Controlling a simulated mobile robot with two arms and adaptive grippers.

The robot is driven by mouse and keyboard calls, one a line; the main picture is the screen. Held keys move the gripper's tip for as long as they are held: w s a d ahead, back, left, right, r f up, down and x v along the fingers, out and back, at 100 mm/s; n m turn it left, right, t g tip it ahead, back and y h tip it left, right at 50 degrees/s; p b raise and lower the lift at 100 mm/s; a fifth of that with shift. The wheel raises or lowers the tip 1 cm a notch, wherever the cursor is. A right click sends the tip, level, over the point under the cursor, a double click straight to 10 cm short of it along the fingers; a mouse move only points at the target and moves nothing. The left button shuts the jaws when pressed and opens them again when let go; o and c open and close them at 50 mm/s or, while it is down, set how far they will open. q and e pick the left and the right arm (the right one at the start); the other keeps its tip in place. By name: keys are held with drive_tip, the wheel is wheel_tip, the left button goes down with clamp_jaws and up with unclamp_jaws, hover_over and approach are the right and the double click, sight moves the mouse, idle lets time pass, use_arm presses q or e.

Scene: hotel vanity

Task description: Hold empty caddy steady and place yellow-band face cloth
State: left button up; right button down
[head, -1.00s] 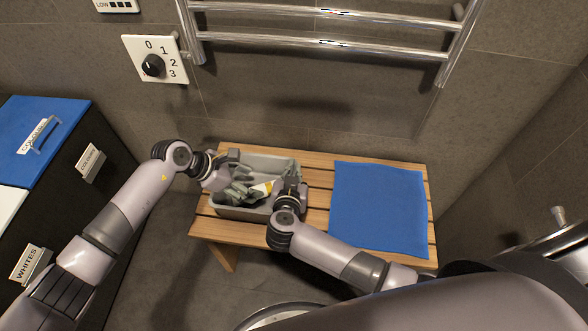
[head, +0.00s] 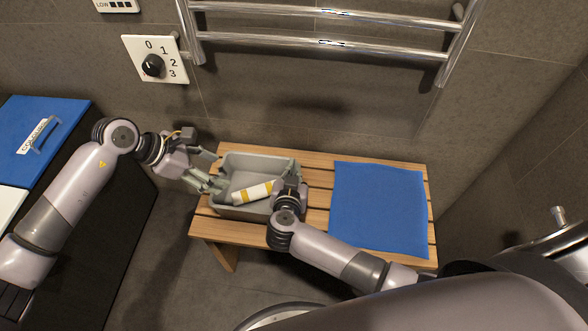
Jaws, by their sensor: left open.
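The grey caddy (head: 258,160) stands on the left part of the wooden bench. The face cloth (head: 253,191), a white roll with yellow bands, lies inside the caddy, slanting up to the right. My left gripper (head: 217,171) is open and empty at the caddy's left wall, with its fingers spread apart. My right gripper (head: 293,183) is at the caddy's right wall. Its fingers are hidden behind its own wrist, so I cannot tell whether it grips the rim.
A blue mat (head: 379,208) lies flat on the right of the slatted bench (head: 318,178). A chrome towel rail (head: 325,42) and a dial panel (head: 154,60) are on the wall behind. A dark cabinet with a blue lid (head: 50,125) stands at the left.

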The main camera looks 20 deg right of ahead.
drive_tip(key=c, duration=1.7)
unclamp_jaws()
drive_tip(key=v, duration=1.2)
